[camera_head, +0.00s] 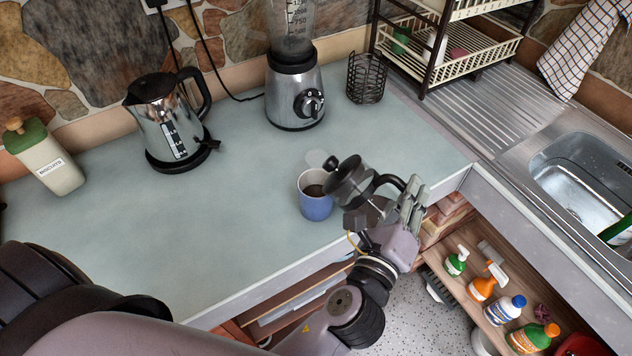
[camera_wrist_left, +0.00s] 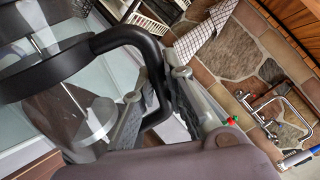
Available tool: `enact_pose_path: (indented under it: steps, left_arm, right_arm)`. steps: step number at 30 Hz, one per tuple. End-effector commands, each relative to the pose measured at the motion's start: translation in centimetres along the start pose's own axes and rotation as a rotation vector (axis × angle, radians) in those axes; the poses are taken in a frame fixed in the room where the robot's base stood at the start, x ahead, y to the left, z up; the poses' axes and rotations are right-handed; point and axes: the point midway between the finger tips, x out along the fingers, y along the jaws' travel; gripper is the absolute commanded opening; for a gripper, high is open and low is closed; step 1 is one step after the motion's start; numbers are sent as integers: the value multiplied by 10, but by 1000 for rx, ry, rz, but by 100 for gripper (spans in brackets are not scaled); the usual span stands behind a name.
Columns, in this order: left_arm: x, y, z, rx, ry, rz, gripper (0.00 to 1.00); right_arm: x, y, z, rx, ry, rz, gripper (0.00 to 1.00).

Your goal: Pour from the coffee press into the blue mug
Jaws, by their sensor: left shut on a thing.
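The coffee press (camera_head: 350,187), glass with a black lid and black handle, is tilted to the left, its lid end close above the right rim of the blue mug (camera_head: 316,207). The mug stands upright near the counter's front edge, with dark liquid inside. My left gripper (camera_head: 392,208) is shut on the press's black handle. No stream of liquid can be made out. My right gripper is not in view.
An open drawer (camera_head: 470,275) with bottles is at lower right.

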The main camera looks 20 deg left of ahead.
Motion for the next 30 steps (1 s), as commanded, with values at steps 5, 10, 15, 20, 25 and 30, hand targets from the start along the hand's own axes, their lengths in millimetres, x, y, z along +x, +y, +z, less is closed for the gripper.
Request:
enact_pose_path:
  steps: [5,10,15,20,25,30]
  left_arm:
    - [0,2,-17,214,2,-5,0]
    - [1,4,-41,436,2,-3,0]
    - [0,10,-64,633,1,-1,0]
    - [1,21,-82,795,0,1,0]
    - [0,32,-92,908,0,2,0]
    - [0,37,-97,963,-1,3,0]
  right_arm:
    - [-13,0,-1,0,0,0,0]
    - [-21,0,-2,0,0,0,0]
    - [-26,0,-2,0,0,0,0]
    - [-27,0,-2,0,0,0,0]
    - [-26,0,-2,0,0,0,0]
    - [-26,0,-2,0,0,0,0]
